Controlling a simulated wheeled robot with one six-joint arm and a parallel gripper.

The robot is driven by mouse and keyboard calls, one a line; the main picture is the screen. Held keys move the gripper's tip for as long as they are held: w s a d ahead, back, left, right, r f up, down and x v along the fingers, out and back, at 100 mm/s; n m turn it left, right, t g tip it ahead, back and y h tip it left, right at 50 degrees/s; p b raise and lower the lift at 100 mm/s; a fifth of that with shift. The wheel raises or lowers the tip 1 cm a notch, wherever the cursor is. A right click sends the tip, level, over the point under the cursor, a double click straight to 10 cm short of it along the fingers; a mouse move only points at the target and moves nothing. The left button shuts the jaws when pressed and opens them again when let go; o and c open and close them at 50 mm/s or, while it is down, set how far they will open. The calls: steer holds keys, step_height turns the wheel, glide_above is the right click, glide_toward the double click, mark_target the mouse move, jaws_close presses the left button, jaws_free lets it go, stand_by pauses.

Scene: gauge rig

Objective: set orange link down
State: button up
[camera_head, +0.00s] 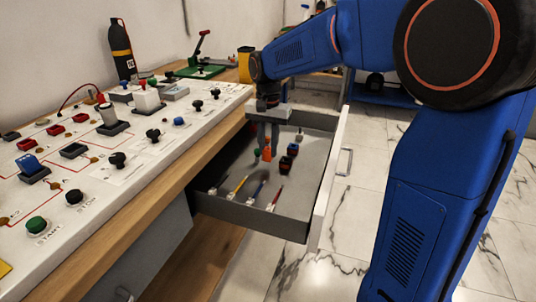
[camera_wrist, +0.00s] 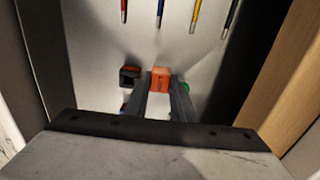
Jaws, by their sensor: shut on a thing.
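The orange link (camera_wrist: 160,79) is between the two fingertips of my gripper (camera_wrist: 160,92) in the wrist view. My gripper is shut on it. In the head view the orange link (camera_head: 267,154) shows below my gripper (camera_head: 269,143), which points down into the open drawer (camera_head: 245,205). I cannot tell whether the link touches the drawer floor.
Dark links (camera_head: 289,157) lie right of my gripper, close by, and a green piece (camera_wrist: 185,87) is beside one finger. Several screwdriver-like tools (camera_head: 237,187) lie near the drawer's front. Drawer walls surround my gripper. The panel (camera_head: 110,150) stands to the left. Some drawer floor is bare.

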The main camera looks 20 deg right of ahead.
mark_target(268, 148)
steer(key=shift+f, duration=1.4)
steer(key=shift+f, duration=0.15)
steer(key=o, duration=0.7)
steer(key=shift+o, duration=0.2)
step_height(268, 148, up, 12)
steer(key=shift+r, duration=0.2)
